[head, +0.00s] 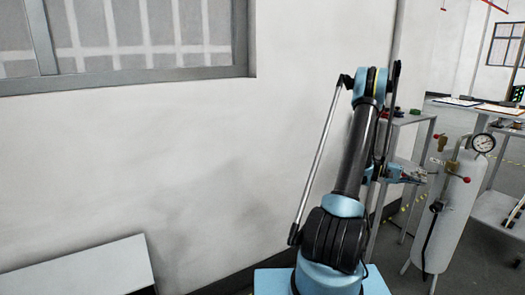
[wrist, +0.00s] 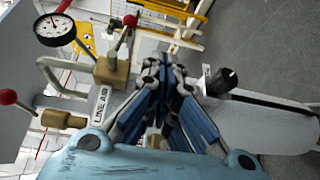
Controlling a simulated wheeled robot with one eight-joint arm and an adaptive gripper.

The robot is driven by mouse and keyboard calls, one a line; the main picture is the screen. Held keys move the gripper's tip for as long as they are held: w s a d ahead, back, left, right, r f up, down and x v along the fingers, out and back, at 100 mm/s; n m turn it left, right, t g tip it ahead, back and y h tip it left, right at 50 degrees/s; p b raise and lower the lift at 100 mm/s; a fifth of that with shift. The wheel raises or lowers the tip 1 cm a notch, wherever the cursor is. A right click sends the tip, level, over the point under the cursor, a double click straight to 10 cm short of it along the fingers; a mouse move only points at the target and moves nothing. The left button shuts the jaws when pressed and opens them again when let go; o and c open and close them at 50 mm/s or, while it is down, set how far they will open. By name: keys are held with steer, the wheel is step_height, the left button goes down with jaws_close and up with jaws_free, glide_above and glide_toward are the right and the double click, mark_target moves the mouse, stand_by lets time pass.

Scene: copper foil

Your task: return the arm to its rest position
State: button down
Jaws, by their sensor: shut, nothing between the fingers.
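My arm (head: 355,165) stands up in the head view, with its dark upper link rising to a blue joint at the top. My gripper (head: 414,174) shows small at the right of the arm, beside the white tank. In the wrist view my gripper (wrist: 166,72) has its blue and grey fingers drawn together, with nothing seen between them. The white tank (head: 447,220) stands at the right with a gauge (head: 483,143) on top. It also shows in the wrist view (wrist: 265,125). I cannot tell whether gripper and tank touch.
A gauge (wrist: 55,29) and brass valves with red knobs fill the left of the wrist view. A shelf (head: 407,119) stands behind my arm. A white panel (head: 85,272) is at lower left. The wall (head: 190,150) left of my arm is bare below the window.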

steer(key=s+a+r+n+t+y, duration=0.2)
steer(key=a+r+t+y, duration=0.3)
steer(key=a, duration=0.7)
steer(key=s+a+r+n+t, duration=0.1)
steer(key=s+a+r+t, duration=0.15)
steer(key=a+r, duration=0.65)
steer(key=s+a+f+n+t+y, duration=0.1)
steer(key=s+a+f+y, duration=0.2)
steer(key=s+a, duration=0.4)
steer(key=s+a+f+n+t+y, duration=0.1)
steer(key=s+a+f+y, duration=0.2)
steer(key=s+a, duration=0.4)
steer(key=s+a+f+n+t+y, duration=0.1)
steer(key=s+a+f, duration=0.4)
steer(key=a, duration=1.3)
steer(key=s+t+y, duration=0.1)
steer(key=y, duration=0.1)
steer(key=shift+s+a+y, duration=0.3)
steer(key=shift+s+a, duration=0.05)
steer(key=shift+s, duration=0.05)
steer(key=shift+d, duration=0.15)
